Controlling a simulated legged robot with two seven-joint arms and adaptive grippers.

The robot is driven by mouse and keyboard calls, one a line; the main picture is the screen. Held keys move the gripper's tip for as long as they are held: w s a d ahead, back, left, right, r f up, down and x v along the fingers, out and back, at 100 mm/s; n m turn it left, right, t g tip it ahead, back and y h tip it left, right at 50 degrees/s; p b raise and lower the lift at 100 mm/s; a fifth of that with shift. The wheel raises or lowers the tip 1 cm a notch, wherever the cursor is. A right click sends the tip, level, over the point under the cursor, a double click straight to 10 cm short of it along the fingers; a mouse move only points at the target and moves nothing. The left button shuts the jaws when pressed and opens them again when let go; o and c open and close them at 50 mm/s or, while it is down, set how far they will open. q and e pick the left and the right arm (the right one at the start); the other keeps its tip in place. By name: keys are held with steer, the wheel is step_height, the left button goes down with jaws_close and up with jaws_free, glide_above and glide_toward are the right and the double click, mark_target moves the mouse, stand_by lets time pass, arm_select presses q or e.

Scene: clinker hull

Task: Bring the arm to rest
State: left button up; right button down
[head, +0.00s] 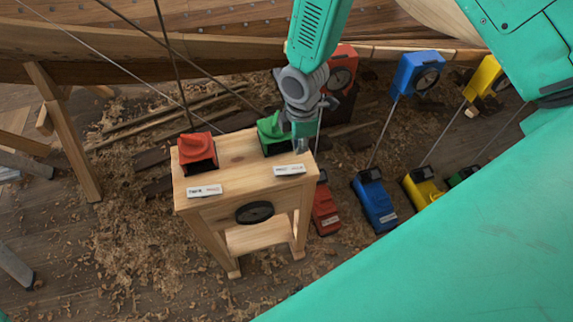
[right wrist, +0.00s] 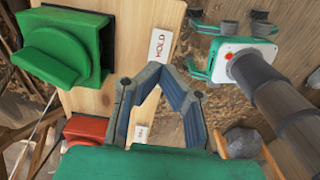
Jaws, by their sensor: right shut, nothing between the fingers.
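My right arm comes down from the top of the head view. Its gripper (head: 301,140) is shut and empty, beside the green switch-like block (head: 272,137) on a wooden stand (head: 235,160). I cannot tell in the head view whether they touch. In the right wrist view, the gripper (right wrist: 160,78) is apart from the green block (right wrist: 65,48), which lies to its left. A red block (head: 197,150) sits on the stand's left side; part of it shows in the right wrist view (right wrist: 88,128).
White labels (head: 289,170) lie along the stand's front edge, above a black round knob (head: 254,212). Red, blue (head: 418,73) and yellow boxes stand behind, with cords to boxes (head: 375,200) on the floor. A wooden hull (head: 150,40) spans the back. Shavings cover the floor.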

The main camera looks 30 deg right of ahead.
steer(key=shift+f, duration=0.1)
steer(key=s+d+f+m+b, duration=0.1)
steer(key=s+f+m+b, duration=1.3)
steer(key=s+f, duration=0.6)
steer(key=s, duration=0.2)
steer(key=shift+s+m+t, duration=0.3)
steer(key=shift+s+m, duration=0.05)
steer(key=shift+m, duration=0.05)
steer(key=shift+w, duration=0.15)
